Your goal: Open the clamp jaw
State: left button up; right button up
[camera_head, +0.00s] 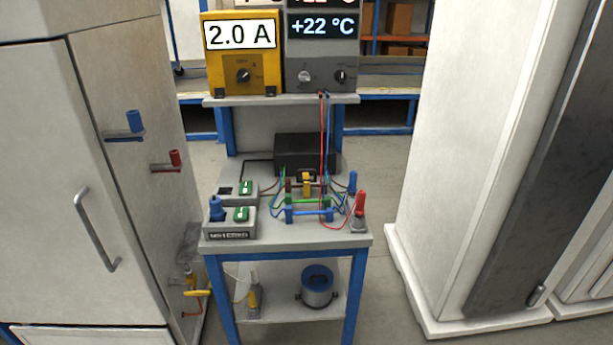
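On the bench, a small fixture has a blue crossbar (311,214), a green bar behind it and a yellow upright piece (307,184) at the back. A red handle-like part (360,203) stands on a grey base at the bench's front right, with a red wire running to it. A smaller blue part (352,182) stands behind it. I cannot tell which of these is the clamp jaw, nor whether a jaw is open or shut. Neither of my grippers is in view.
The grey bench (285,241) carries switch boxes with green switches (241,214) and a black box (305,154). A yellow meter (242,52) reads 2.0 A above. A large cabinet (85,190) stands left and a white unit (470,150) right.

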aim_at(305, 180)
jog(key=i+l, duration=0.1)
jog(key=i, duration=0.45)
jog(key=i+l, duration=0.1)
jog(key=i, duration=0.4)
